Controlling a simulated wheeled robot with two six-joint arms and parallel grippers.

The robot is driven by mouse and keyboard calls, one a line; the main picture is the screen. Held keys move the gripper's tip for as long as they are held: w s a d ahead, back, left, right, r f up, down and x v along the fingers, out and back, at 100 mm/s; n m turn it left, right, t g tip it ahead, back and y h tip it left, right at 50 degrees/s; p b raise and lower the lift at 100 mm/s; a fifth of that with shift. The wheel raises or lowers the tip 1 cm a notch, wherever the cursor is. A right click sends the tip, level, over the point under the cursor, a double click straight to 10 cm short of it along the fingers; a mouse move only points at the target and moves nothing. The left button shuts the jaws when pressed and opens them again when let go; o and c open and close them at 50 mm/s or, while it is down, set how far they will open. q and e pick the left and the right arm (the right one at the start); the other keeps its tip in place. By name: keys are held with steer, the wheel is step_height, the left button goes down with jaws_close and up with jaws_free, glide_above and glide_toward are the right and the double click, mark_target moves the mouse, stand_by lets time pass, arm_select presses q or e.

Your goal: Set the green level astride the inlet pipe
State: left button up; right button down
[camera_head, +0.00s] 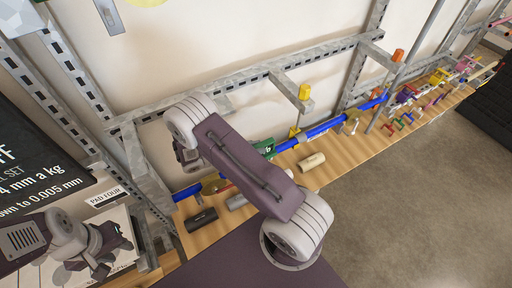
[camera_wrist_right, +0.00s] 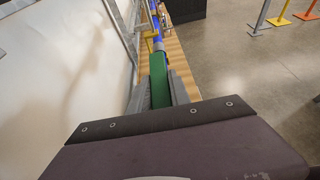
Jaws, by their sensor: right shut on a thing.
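The green level (camera_wrist_right: 159,82) is between the fingers of my right gripper (camera_wrist_right: 159,92) in the right wrist view, its length in line with the blue pipe (camera_wrist_right: 157,40) beyond it. In the head view a bit of the green level (camera_head: 265,146) shows past my right arm, close to the blue pipe (camera_head: 325,127). My arm hides the right gripper there and part of the pipe. I cannot tell whether the level touches the pipe. My left gripper (camera_head: 98,250) is at the lower left, away from the pipe; its finger opening is unclear.
The wooden bench (camera_head: 335,170) runs along the wall under a grey metal frame (camera_head: 240,80). A tan cylinder (camera_head: 311,161) and a dark cylinder (camera_head: 202,219) lie on it. Several coloured clamps (camera_head: 405,95) stand farther right. Open floor (camera_head: 420,200) lies in front.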

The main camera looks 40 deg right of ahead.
steer(key=c, duration=1.1)
jaws_free()
steer(key=shift+w, duration=0.15)
steer(key=shift+a, duration=0.25)
steer(key=b+v, duration=0.3)
steer(key=v, duration=0.3)
steer(key=shift+a+r, duration=0.15)
steer(key=shift+a, duration=0.25)
steer(key=shift+a+r, duration=0.1)
steer(key=shift+a, duration=0.1)
steer(key=shift+d, duration=0.1)
steer(key=shift+d, duration=0.1)
